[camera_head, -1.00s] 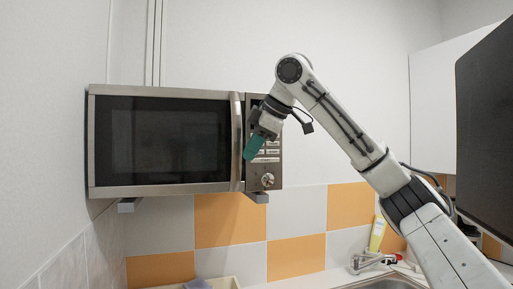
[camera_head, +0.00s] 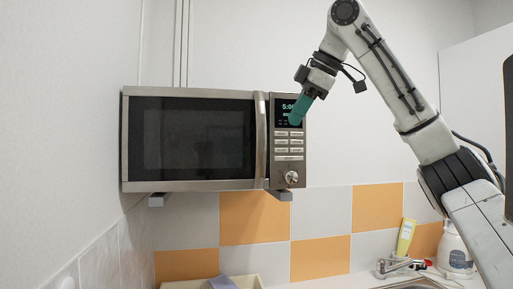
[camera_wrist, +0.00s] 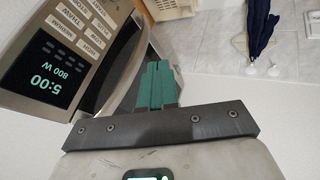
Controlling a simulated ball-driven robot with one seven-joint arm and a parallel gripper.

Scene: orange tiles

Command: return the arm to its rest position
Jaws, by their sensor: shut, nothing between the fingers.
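My arm reaches in from the right in the head view, and my gripper (camera_head: 297,112) hangs in front of the upper part of the microwave's control panel. Its green fingers are together and hold nothing. They also show in the wrist view (camera_wrist: 157,85), pressed side by side. The microwave (camera_head: 190,187) is fixed on the wall with its door closed. Its display (camera_wrist: 48,72) reads 5:00 and 800 W. In the wrist view the panel lies to the left of the fingers. I cannot tell whether the fingers touch it.
Below are orange and white tiles, a sink tap (camera_head: 393,264), a yellow bottle (camera_head: 405,237) and a white container (camera_head: 455,252). A tray (camera_head: 180,285) holds a bluish item. A dark cloth (camera_wrist: 262,28) hangs in the wrist view. The wall above the microwave is clear.

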